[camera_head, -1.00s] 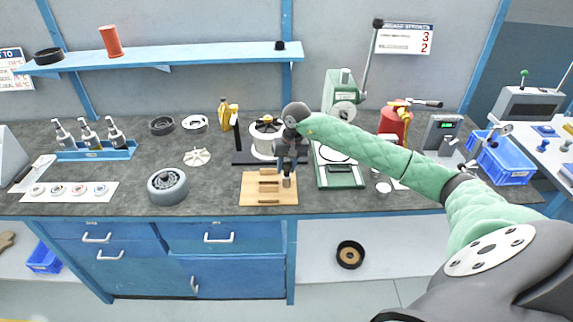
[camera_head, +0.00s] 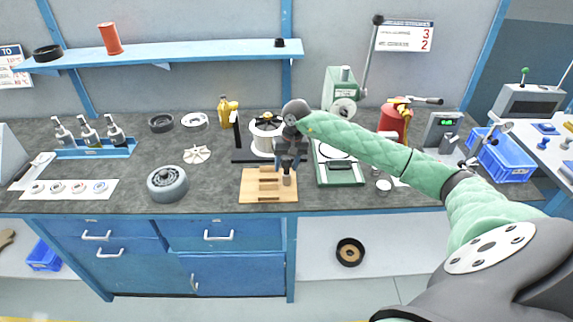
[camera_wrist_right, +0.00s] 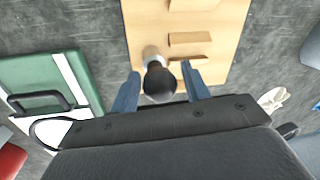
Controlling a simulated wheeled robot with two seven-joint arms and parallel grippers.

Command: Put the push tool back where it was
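The push tool (camera_wrist_right: 158,82) has a round dark knob and a pale, light-coloured shaft. It stands at the right part of a wooden rack (camera_head: 251,187) with raised slats; its lower part also shows in the head view (camera_head: 287,180). My right gripper (camera_wrist_right: 161,88) is above the rack, with its two blue-grey fingers apart on either side of the knob. Small gaps show between knob and fingers. The right gripper (camera_head: 289,163) hides the tool's top in the head view. My left gripper is not in view.
A green-framed tray (camera_head: 341,181) lies right of the rack. A white-and-metal blower housing (camera_head: 266,134) and a black bar (camera_head: 247,157) stand behind it. A grey round wheel (camera_head: 167,185) sits to the left. The bench is clear between wheel and rack.

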